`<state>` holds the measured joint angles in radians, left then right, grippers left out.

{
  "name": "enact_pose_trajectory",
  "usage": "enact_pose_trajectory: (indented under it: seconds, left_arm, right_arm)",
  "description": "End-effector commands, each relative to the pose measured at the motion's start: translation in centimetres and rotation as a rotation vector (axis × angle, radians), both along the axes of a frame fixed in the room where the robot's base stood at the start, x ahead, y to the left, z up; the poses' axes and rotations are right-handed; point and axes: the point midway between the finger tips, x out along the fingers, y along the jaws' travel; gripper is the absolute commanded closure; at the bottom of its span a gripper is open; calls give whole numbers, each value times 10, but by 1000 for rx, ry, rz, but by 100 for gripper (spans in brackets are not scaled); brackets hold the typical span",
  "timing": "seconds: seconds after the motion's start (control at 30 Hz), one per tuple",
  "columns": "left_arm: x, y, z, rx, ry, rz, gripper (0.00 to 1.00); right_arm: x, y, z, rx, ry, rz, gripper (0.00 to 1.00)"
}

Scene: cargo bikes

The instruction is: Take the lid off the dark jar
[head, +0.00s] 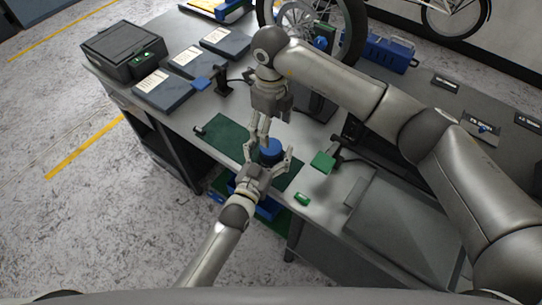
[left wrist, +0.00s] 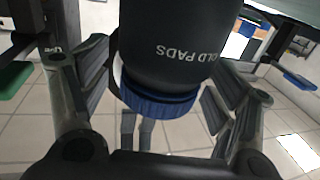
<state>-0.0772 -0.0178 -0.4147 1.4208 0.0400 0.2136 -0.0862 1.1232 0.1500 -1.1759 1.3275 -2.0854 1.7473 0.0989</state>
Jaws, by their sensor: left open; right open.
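The dark jar (left wrist: 180,45) fills the middle of the left wrist view, where it appears upside down. It has white lettering ending in "OLD PADS" and a ribbed blue lid (left wrist: 155,100) on it. In the head view the blue lid (head: 271,147) shows on top; most of the jar's body is hidden. My left gripper (head: 268,163) is open, with its fingers on either side of the jar; contact cannot be told. My right gripper (head: 258,138) is open and points down just left of the lid, close to it.
A green mat (head: 225,135) lies on the grey bench. Dark flat boxes (head: 162,90) and a dark case (head: 122,48) are at the back left. A small green block (head: 302,199) and a green pad on a stand (head: 323,162) are to the right. A bicycle wheel (head: 297,20) stands behind.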

Motion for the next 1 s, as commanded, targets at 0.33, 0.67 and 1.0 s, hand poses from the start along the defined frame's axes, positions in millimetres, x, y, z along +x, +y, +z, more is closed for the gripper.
enact_pose_trajectory:
  seconds: [0.33, 0.67, 1.0]
  left_arm:
    - [0, 0, 0, 0, 0, 0, 60]
    - [0, 0, 0, 0, -1, 0, 28]
    - [0, 0, 0, 0, 0, 0, 18]
  right_arm:
    - [0, 0, 0, 0, 0, 0, 28]
    - [0, 0, 0, 0, 0, 0, 28]
    - [0, 0, 0, 0, 0, 0, 28]
